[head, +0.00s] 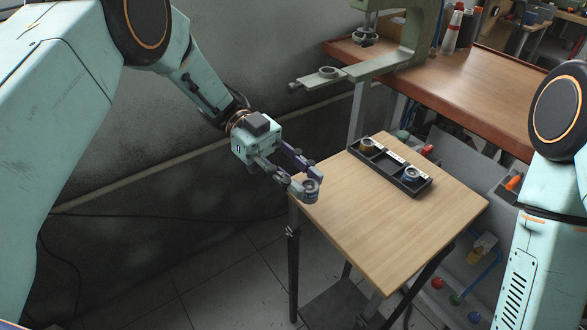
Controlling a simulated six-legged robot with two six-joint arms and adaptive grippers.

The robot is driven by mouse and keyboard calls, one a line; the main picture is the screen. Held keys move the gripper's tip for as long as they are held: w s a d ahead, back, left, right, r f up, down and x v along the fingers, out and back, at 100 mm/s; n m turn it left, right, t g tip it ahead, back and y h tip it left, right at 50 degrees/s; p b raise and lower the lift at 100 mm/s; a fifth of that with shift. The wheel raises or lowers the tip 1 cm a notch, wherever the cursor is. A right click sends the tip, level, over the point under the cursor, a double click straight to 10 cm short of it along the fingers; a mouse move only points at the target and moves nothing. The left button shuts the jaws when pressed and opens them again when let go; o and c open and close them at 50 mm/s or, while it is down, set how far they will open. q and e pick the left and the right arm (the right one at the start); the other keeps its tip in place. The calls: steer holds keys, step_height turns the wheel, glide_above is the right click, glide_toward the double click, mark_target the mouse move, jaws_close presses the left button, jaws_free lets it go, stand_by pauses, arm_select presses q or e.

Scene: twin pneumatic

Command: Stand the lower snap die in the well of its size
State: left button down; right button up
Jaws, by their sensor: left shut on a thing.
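My left gripper (307,182) is shut on a small dark round die (310,192), held at the near left corner of the wooden table (400,235). I cannot tell whether the die touches the table top. A black tray (385,178) with wells in a row lies along the table's far side. My right gripper is out of view.
A green press frame (405,60) stands on the brown bench (490,95) behind the table, its arm reaching left. A grey panel with coloured fittings lies right of the table. The table's middle and front are clear.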

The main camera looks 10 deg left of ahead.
arm_select(q)
steer(key=shift+w+d+f+m+g+y, duration=0.2)
steer(key=shift+f+m+g+y, duration=0.25)
steer(key=shift+m+g, duration=0.1)
steer(key=shift+w+d+f+m+g+y, duration=0.2)
steer(key=shift+f+m+g+y, duration=0.15)
steer(key=shift+m+g+y, duration=0.15)
steer(key=shift+w+d+f+m+g+y, duration=0.2)
steer(key=shift+f+m+g+y, duration=0.25)
steer(key=shift+g, duration=0.1)
